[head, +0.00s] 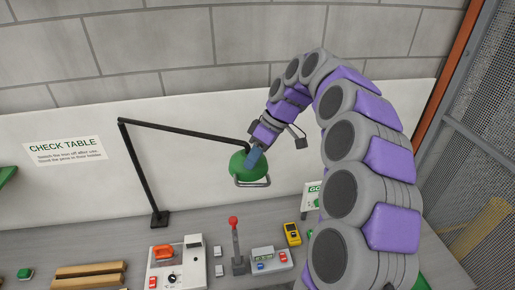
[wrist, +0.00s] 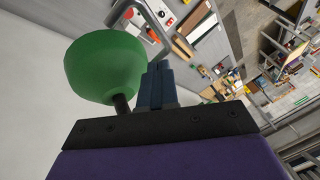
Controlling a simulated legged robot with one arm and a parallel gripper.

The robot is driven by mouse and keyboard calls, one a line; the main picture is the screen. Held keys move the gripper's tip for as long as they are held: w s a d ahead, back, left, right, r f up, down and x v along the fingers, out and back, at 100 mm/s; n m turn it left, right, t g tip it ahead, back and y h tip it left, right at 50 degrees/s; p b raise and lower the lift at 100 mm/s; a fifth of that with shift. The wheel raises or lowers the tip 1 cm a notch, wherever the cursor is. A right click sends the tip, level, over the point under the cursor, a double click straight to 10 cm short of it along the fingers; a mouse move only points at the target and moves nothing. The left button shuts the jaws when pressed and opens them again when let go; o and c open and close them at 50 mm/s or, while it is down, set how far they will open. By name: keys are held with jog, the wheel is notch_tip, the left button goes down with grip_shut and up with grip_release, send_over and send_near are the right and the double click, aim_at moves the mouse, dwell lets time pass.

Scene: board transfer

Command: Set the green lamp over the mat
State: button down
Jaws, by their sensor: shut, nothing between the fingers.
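The green lamp (head: 240,168) hangs at the end of a jointed black arm that rises from a base on the table. A metal handle (head: 253,183) shows below its shade. In the wrist view the green shade (wrist: 103,66) is close on the left of my gripper (wrist: 157,72). The fingers are together with nothing between them, and the metal bar (wrist: 158,22) is just beyond the tips. In the head view my gripper (head: 256,158) overlaps the shade; I cannot tell whether they touch. I cannot make out the mat.
The grey table (head: 205,222) holds a switch box (head: 178,272), a red-knobbed lever (head: 235,240), a yellow meter (head: 292,234) and a grey box with buttons (head: 270,259). Wooden bars (head: 90,274) lie at left. A white panel stands behind. My arm hides part of the right side.

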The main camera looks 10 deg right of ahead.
aim_at(246, 171)
jog(key=shift+p+x, duration=0.35)
jog(key=shift+x, duration=1.75)
